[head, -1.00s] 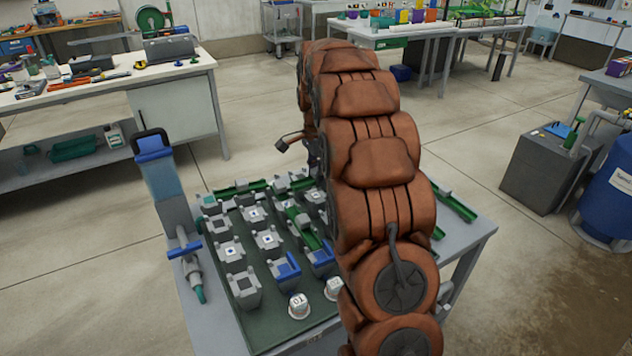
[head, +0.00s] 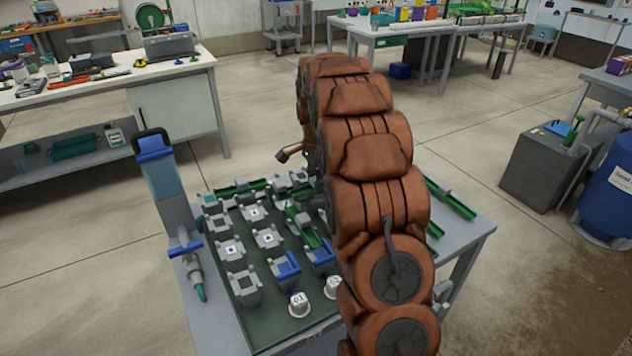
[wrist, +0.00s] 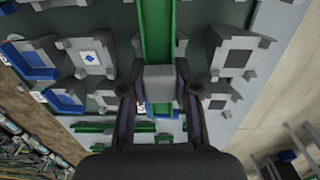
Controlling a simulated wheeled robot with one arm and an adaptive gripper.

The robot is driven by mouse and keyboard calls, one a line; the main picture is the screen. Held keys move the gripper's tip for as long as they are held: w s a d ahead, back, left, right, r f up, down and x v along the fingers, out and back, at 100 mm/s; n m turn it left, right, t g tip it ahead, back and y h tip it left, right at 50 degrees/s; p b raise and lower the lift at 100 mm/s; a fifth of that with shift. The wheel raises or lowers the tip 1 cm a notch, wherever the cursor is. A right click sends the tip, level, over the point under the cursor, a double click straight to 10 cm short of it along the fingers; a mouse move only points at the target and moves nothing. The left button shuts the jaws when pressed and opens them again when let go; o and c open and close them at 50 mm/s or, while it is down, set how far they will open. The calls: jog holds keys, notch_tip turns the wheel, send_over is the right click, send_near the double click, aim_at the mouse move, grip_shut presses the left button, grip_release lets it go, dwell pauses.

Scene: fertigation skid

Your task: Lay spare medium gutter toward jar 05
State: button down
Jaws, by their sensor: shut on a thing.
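In the wrist view my gripper (wrist: 161,97) is shut on the grey block of a green gutter (wrist: 156,30). The green channel runs away from the fingers to the top of the view, over the tray of grey holders. In the head view my arm hides the gripper and the held gutter. Two round white-topped jars stand at the tray's front; one (head: 299,304) reads 01, and the other (head: 332,286) has a label partly cut off by my arm. I cannot pick out jar 05.
The dark green tray (head: 262,330) bears several grey holders, some with blue parts. Another green gutter (head: 302,226) lies among them. More green gutters (head: 450,198) lie on the table's right side. A blue-topped column (head: 160,180) stands at the table's left edge.

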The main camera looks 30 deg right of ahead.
jog(key=shift+f, duration=0.6)
jog(key=c, duration=0.9)
grip_release()
notch_tip(320, 180, up, 12)
jog(key=shift+r+b, duration=0.15)
jog(key=shift+b, duration=0.25)
jog(key=shift+r, duration=0.45)
jog(key=shift+a, duration=0.1)
